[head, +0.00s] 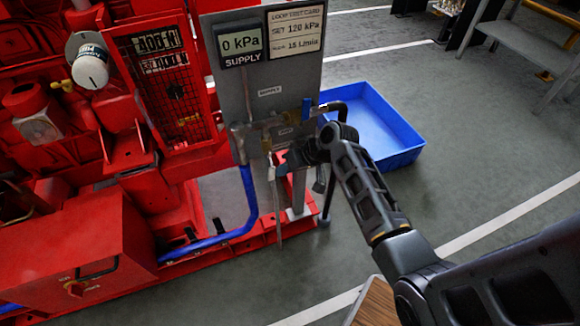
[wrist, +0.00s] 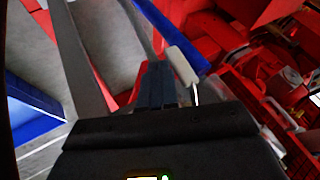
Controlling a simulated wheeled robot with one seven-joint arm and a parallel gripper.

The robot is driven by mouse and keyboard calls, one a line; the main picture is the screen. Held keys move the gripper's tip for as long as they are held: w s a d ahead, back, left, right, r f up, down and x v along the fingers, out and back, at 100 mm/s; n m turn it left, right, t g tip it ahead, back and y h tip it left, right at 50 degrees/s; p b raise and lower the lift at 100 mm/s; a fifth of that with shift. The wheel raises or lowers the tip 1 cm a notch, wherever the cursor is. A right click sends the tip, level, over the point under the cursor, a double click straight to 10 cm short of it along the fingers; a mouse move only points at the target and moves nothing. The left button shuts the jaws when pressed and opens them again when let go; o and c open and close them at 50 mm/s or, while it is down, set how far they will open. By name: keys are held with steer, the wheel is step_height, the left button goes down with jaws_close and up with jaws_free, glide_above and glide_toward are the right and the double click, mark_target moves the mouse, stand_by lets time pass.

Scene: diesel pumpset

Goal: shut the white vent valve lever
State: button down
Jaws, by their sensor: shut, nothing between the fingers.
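The white vent valve lever (wrist: 182,65) shows in the wrist view as a pale, rounded handle on a thin metal stem. It stands tilted just right of my fingertips. My gripper (wrist: 156,84) is shut with nothing between its dark fingers. The lever is beside the fingers, not between them; I cannot tell whether they touch. In the head view my gripper (head: 285,161) is at the lower front of the grey panel (head: 283,75), below its pipe fittings. I cannot make out the white lever there; my gripper and wrist cover that area.
A blue-handled valve (head: 306,109) is at the panel's right edge. A blue hose (head: 249,200) runs down from the panel to the red pumpset (head: 85,245). A blue tray (head: 372,122) lies on the floor behind my wrist.

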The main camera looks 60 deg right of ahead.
mark_target(271, 177)
steer(key=shift+w+a+f+t+y+b, duration=0.15)
steer(key=shift+a+f+t+y+b, duration=0.1)
steer(key=shift+t+y+b, duration=0.2)
stand_by(0.5)
steer(key=a+t+y+b, duration=0.1)
steer(key=b, duration=0.1)
steer(key=w+a+m+t+y+b, duration=0.1)
steer(key=t+y+b, duration=0.1)
steer(key=b, duration=0.1)
steer(key=w+a+f+m+t+y+b, duration=0.1)
steer(key=y+b, duration=0.1)
steer(key=b, duration=0.1)
steer(key=shift+t, duration=0.35)
steer(key=m+t+y+b, duration=0.1)
steer(key=b, duration=0.1)
steer(key=w+a+r+t+y+b, duration=0.1)
steer(key=t+b, duration=0.1)
steer(key=a+r+m+t+y+b, duration=0.1)
steer(key=b, duration=0.1)
steer(key=shift+w+a+r+m+t, duration=0.1)
steer(key=shift+w+r+m+t, duration=0.2)
steer(key=shift+t, duration=0.1)
steer(key=shift+b, duration=0.35)
